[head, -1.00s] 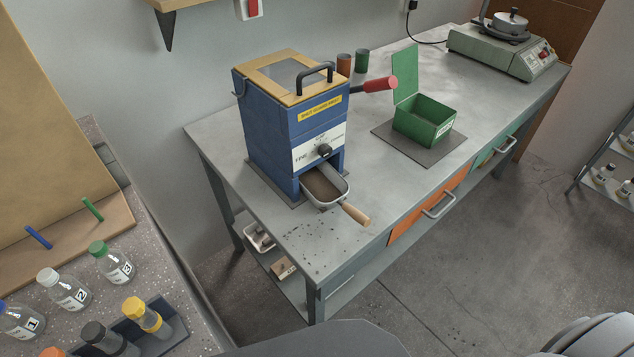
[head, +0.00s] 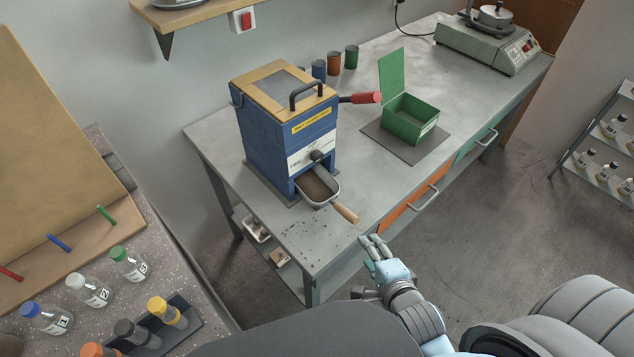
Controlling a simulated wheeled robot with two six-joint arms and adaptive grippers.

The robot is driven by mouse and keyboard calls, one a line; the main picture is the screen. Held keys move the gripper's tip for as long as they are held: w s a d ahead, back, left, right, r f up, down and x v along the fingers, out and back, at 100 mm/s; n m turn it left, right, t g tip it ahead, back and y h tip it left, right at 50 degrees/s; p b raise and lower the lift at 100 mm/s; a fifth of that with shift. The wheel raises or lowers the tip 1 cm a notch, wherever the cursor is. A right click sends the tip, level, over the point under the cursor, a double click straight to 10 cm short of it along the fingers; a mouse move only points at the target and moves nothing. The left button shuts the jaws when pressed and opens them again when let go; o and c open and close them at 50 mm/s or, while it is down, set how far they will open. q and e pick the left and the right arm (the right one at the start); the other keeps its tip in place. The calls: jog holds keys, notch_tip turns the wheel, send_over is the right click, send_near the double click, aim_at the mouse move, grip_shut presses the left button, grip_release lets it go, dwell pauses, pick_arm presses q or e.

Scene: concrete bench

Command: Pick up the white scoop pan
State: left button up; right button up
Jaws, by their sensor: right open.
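The pale scoop pan (head: 318,187) sits in the lower opening of the blue machine (head: 285,135) on the bench. Its wooden handle (head: 345,213) sticks out toward the bench's front edge. Brown material lies in the pan, and its back end is hidden inside the machine. My right gripper (head: 372,243) is open and empty, just off the bench's front edge, below and right of the handle and apart from it. My left gripper is not in view.
A green open-lidded box (head: 410,120) stands on a dark mat on the bench (head: 265,213). A red-handled lever (head: 366,98) projects from the machine's right side. A white tray (head: 255,230) is on the shelf below. Bottles (head: 130,263) stand on the left counter.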

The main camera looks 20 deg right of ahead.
aim_at(346, 215)
jog(key=w+f+m, duration=0.1)
jog(key=w, duration=0.4)
jog(key=w+f+m+t, duration=0.1)
jog(key=w+m, duration=0.1)
jog(key=w, duration=0.3)
jog(key=w+f+m, duration=0.1)
jog(key=w, duration=0.4)
jog(key=shift+a+t+b, duration=0.3)
jog(key=shift+t+b, duration=0.05)
jog(key=shift+t, duration=0.05)
jog(key=shift+r, duration=0.15)
grip_shut()
